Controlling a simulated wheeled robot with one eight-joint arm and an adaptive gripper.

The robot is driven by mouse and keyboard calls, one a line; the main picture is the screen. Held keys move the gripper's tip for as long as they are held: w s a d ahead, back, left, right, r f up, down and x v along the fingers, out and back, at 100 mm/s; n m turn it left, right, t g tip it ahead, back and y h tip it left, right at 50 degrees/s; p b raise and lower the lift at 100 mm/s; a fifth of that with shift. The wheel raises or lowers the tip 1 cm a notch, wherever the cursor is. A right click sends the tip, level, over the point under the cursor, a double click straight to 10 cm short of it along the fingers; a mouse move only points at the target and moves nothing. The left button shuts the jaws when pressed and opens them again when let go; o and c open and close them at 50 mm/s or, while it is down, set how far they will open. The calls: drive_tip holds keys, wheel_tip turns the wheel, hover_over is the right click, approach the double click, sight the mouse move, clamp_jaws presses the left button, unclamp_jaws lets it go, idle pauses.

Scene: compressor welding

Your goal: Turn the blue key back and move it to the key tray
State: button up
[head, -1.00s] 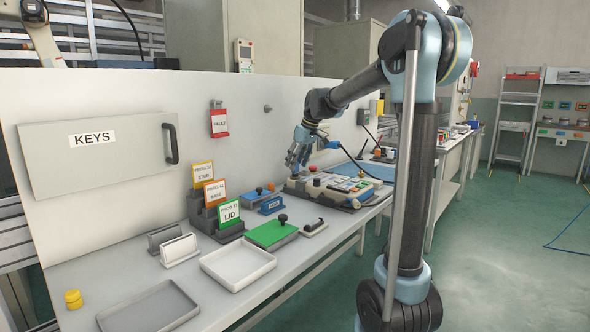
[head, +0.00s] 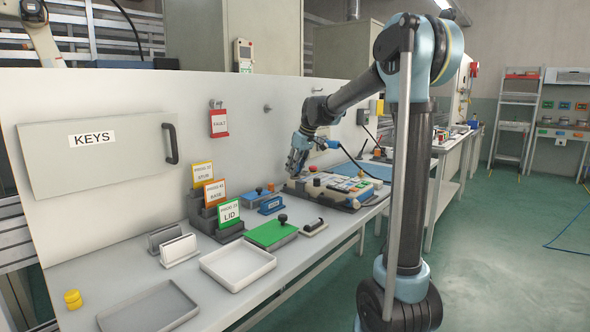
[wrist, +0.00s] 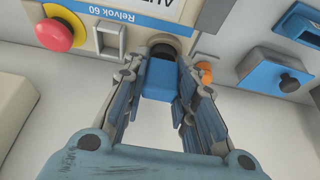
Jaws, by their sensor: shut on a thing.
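In the wrist view, the blue key (wrist: 157,78) sits between the two fingers of my gripper (wrist: 160,88), which is shut on it. The key's far end meets a dark round lock (wrist: 163,49) on the front of the control panel. Whether the key is still seated in the lock, and its turn angle, I cannot tell. In the head view, my gripper (head: 296,172) is at the panel's (head: 340,187) left end, and the key is not distinguishable. A white tray (head: 238,284) and a grey tray (head: 150,306) lie at the front; neither bears a readable key label.
A blue block with a black knob (wrist: 289,82) stands to the right. Card holders (head: 203,215) and a green plate (head: 270,234) stand between panel and trays.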

clamp_jaws()
drive_tip(key=n, duration=0.2)
drive_tip(key=n+g+y, duration=0.1)
drive_tip(key=n, duration=0.1)
drive_tip(key=shift+g, duration=0.3)
drive_tip(key=shift+n, duration=0.9)
drive_tip(key=shift+g, duration=0.3)
drive_tip(key=shift+n+g, duration=0.7)
drive_tip(key=shift+n, duration=1.3)
drive_tip(key=shift+o, duration=1.4)
unclamp_jaws()
clamp_jaws()
drive_tip(key=shift+r, duration=0.35)
